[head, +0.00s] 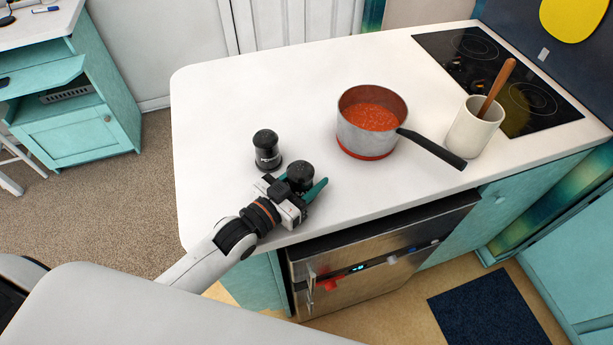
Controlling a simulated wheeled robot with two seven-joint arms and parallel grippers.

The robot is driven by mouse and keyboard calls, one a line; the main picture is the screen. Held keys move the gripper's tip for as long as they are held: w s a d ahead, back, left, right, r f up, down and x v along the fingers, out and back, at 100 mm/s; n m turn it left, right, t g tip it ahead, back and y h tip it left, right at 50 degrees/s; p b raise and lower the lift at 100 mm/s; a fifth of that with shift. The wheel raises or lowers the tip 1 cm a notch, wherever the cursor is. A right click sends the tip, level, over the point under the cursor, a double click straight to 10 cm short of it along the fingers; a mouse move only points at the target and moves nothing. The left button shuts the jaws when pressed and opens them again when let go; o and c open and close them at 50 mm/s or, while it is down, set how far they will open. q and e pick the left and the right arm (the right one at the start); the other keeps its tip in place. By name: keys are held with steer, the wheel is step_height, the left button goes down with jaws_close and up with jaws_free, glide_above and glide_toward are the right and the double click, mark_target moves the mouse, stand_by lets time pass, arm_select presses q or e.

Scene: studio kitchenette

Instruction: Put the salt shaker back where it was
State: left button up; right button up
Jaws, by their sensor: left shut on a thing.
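My left gripper (300,190) reaches over the counter's front edge from the lower left. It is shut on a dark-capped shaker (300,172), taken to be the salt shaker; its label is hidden. I cannot tell whether its base touches the counter. A second black shaker (266,151) with small white lettering, which looks like the pepper, stands upright just behind and to the left, close to the held one. My right gripper is not in view.
A pot of red sauce (358,138) stands on the white counter (235,95), its black handle (435,150) pointing right. A beige crock (472,130) with a wooden spoon (497,88) is beside it. A black cooktop (525,92) lies at the right. The counter's left and back are clear.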

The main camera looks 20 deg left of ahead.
arm_select(q)
steer(key=shift+f, duration=0.1)
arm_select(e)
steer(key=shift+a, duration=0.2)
arm_select(q)
steer(key=o, duration=1.1)
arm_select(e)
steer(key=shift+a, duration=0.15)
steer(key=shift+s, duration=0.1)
arm_select(q)
steer(key=shift+s+a, duration=0.15)
steer(key=shift+s, duration=0.2)
steer(key=b+v, duration=0.2)
steer(key=v, duration=0.8)
steer(key=shift+s+a, duration=0.1)
steer(key=shift+s, duration=0.05)
steer(key=shift+s+a+r, duration=0.2)
steer(key=shift+s+a, duration=0.05)
steer(key=shift+s, duration=0.2)
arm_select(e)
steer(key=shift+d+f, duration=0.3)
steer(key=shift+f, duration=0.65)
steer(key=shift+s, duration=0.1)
